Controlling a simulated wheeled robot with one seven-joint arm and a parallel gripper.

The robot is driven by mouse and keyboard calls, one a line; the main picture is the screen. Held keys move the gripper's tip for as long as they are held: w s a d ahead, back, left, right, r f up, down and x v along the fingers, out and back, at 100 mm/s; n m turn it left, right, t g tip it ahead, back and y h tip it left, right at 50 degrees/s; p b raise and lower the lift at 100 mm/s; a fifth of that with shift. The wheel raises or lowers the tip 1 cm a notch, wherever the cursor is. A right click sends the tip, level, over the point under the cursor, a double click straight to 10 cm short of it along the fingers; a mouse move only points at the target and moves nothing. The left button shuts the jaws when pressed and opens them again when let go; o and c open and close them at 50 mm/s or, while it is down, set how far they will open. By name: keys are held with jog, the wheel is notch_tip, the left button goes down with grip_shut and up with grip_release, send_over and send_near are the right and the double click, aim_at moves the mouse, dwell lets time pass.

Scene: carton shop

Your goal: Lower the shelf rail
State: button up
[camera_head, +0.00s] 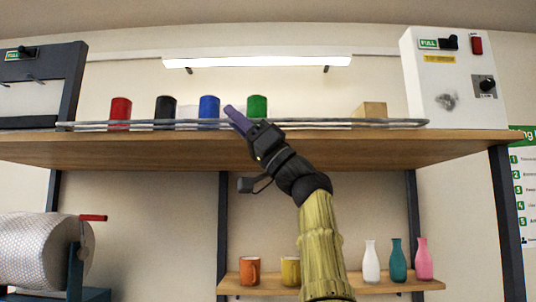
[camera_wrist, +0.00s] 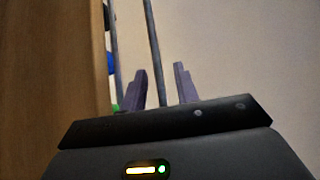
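The shelf rail (camera_head: 350,123) is a pair of thin grey bars running along the front edge of the wooden shelf (camera_head: 400,145), in front of the cans. In the wrist view its bars (camera_wrist: 153,40) run up the picture, and one passes through the gap between my fingers. My gripper (camera_head: 232,110) has purple fingers and is at the rail near the shelf's middle. In the wrist view my gripper (camera_wrist: 160,68) is open, with clear space on both sides of the bar. I cannot tell how deep the bar sits between the fingers.
Red (camera_head: 120,109), black (camera_head: 165,107), blue (camera_head: 209,107) and green (camera_head: 257,106) cans and a wooden block (camera_head: 372,110) stand behind the rail. A white control box (camera_head: 450,85) is at right. A lower shelf (camera_head: 380,287) holds mugs and bottles. A bubble-wrap roll (camera_head: 40,252) is lower left.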

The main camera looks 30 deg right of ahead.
jog(key=b+v, duration=1.1)
jog(key=v, duration=0.5)
jog(key=shift+s+d+f, duration=0.15)
jog(key=shift+f, duration=0.2)
